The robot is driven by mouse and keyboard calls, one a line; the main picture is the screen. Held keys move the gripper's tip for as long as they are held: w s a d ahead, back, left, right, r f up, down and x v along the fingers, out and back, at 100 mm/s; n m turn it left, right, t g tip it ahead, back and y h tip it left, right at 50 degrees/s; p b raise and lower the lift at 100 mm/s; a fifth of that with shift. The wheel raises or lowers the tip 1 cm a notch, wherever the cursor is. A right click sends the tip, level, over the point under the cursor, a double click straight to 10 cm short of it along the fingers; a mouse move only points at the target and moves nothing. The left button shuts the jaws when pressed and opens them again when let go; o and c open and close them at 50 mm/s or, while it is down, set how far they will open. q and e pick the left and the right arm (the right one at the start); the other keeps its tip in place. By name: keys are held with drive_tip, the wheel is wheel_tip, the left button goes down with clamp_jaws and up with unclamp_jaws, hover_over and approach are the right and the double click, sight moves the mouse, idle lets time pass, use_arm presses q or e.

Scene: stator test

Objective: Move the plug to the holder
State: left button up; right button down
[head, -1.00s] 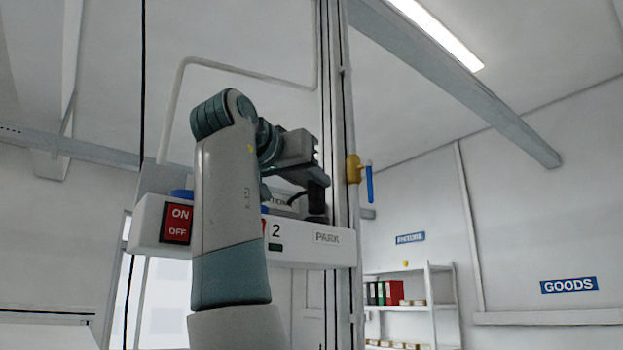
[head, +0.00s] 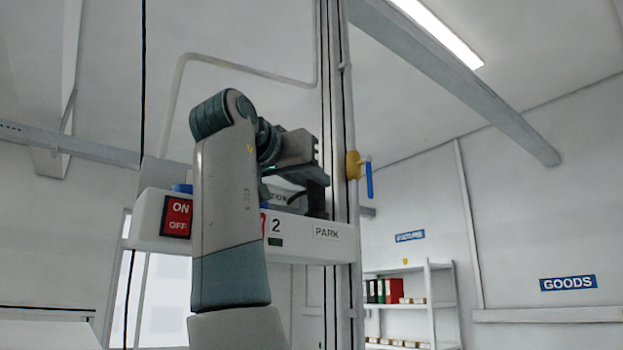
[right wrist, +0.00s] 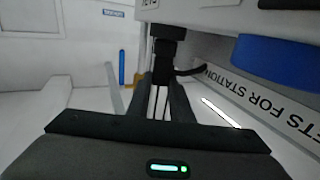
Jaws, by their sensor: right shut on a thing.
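The black plug (head: 316,196) is upright at the right end of a white shelf, above the PARK label. My right gripper (head: 312,178) is shut on the plug, which also shows between its fingers (right wrist: 163,95) in the right wrist view (right wrist: 163,52). A dark cable runs off to one side of the plug. A black block (right wrist: 168,32), perhaps the holder, shows at the plug's far end, against the white shelf. The plug's lower end is at the shelf top; I cannot tell how deep it sits. My left gripper is not in view.
The white shelf (head: 300,224) carries a red ON/OFF switch (head: 177,217) and blue parts. A grey post with a yellow valve and blue handle (head: 369,180) stands close right of my gripper. Shelving with folders (head: 410,300) is farther back.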

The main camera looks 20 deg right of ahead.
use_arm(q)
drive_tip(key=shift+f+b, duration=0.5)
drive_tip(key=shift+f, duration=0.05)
use_arm(e)
drive_tip(key=shift+f, duration=0.8)
idle(0.4)
drive_tip(key=c, duration=1.5)
unclamp_jaws()
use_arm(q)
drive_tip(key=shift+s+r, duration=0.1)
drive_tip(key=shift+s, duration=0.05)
